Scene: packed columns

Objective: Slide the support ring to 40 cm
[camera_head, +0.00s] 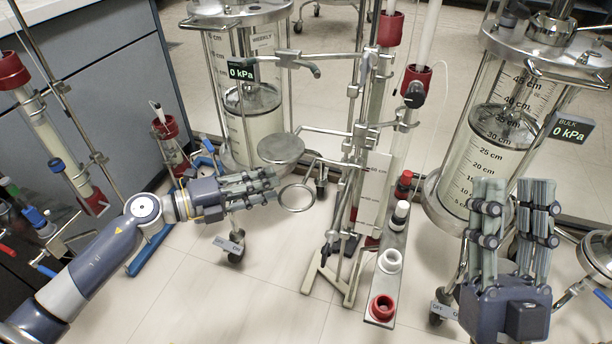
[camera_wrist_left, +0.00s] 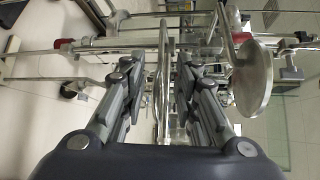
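The support ring (camera_head: 297,197) is a thin metal hoop on a rod from the upright stand (camera_head: 345,190), beside a white scale board (camera_head: 374,190) with small centimetre marks. My left gripper (camera_head: 274,188) reaches in from the left, its fingertips at the ring's left edge. In the left wrist view, the ring (camera_wrist_left: 163,85) shows edge-on between the two finger pairs of my left gripper (camera_wrist_left: 155,85), with gaps on both sides. That gripper is open. My right gripper (camera_head: 512,190) is at the lower right, fingers up, open and empty, away from the stand.
A round metal plate (camera_head: 281,149) sits above the ring; it also shows right of the fingers in the wrist view (camera_wrist_left: 252,76). Clear columns (camera_head: 250,110) and (camera_head: 490,150) flank the stand. A rack (camera_head: 397,240) with red and white caps stands right.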

